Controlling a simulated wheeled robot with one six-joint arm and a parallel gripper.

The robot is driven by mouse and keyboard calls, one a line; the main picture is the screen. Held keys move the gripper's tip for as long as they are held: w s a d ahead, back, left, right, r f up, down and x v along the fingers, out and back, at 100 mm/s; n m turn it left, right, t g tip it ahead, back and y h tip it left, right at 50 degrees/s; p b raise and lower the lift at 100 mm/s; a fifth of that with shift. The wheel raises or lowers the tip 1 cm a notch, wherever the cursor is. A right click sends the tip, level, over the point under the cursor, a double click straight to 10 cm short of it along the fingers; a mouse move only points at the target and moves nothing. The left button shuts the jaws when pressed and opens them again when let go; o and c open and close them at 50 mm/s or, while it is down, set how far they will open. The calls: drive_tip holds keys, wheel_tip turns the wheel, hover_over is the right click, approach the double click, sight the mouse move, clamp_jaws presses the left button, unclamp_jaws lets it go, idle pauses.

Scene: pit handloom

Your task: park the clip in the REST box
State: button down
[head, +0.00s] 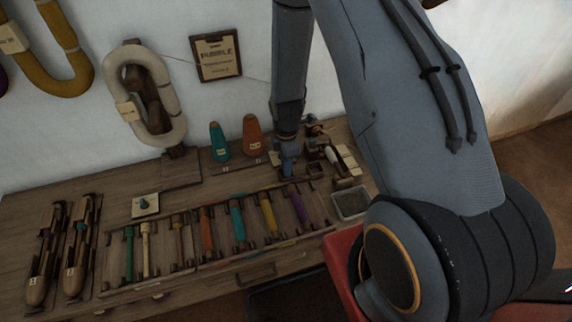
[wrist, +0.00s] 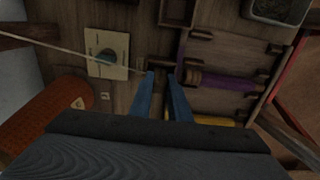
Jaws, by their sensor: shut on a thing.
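My gripper (wrist: 163,80) reaches down over the bench, its blue fingers slightly apart and shut on a small dark piece, apparently the clip (wrist: 161,67). A pale thread runs from the left to near the fingertips. In the head view the gripper (head: 288,165) hangs just above the bench, right of the orange cone; the clip cannot be made out there. A small dark open box (wrist: 178,12), possibly the REST box, lies ahead of the fingertips in the wrist view. It seems to show right of the gripper in the head view (head: 315,170). No REST lettering is readable.
A pale card with a grey disc (wrist: 107,52) lies left of the fingertips. Purple (head: 298,205) and yellow (head: 268,213) bobbins lie in a rack in front. The orange cone (head: 252,137) stands left; a grey tray (head: 350,203) sits at the right edge.

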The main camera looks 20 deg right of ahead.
drive_tip(key=c, duration=1.3)
unclamp_jaws()
drive_tip(key=shift+o, duration=0.2)
drive_tip(key=shift+r+p, duration=2.5)
drive_tip(key=shift+r, duration=1.55)
